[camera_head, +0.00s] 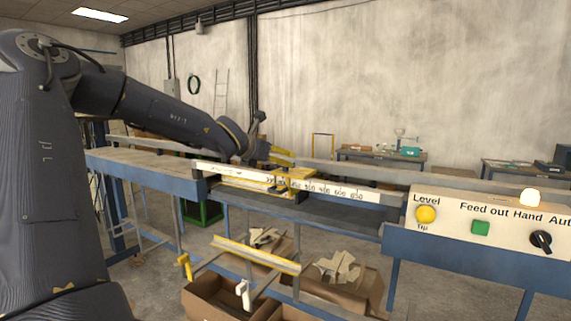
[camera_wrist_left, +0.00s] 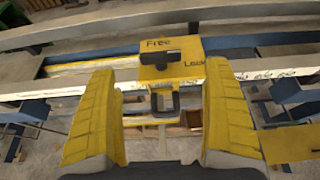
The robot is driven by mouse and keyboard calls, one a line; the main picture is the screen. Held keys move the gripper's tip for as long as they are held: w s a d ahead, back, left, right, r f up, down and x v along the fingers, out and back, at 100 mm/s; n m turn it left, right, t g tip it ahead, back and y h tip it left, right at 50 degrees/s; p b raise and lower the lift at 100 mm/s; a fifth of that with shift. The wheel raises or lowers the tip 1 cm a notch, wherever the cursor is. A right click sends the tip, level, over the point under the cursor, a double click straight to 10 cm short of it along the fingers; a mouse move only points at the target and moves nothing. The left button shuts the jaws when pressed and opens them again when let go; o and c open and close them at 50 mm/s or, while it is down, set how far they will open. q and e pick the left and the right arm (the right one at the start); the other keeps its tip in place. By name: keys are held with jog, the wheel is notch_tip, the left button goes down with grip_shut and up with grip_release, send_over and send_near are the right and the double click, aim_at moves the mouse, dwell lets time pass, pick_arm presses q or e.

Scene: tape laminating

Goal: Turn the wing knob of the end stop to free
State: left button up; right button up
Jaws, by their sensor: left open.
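The end stop (camera_wrist_left: 192,48) is a yellow block on the ruled rail, marked "Free" at its far edge and "Lock" at its right. Its black wing knob (camera_wrist_left: 160,57) lies roughly crosswise in the left wrist view, one end toward the "Lock" side. A dark loop shows below it. In the head view the end stop (camera_head: 297,180) sits on the rail, its knob too small to make out. My left gripper (camera_wrist_left: 160,70) is open, its yellow fingers to either side of the knob in the picture, apart from it. It also shows in the head view (camera_head: 281,155). My right gripper is out of view.
The white ruler rail (camera_head: 345,191) runs along the blue-framed bench. A control panel (camera_head: 500,215) with a yellow button and a black selector stands at right. Cardboard boxes with scraps (camera_head: 345,285) stand below the bench.

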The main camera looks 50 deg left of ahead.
pick_arm(q)
jog(key=shift+x, duration=3.95)
jog(key=shift+c, duration=0.3)
jog(key=c, duration=1.1)
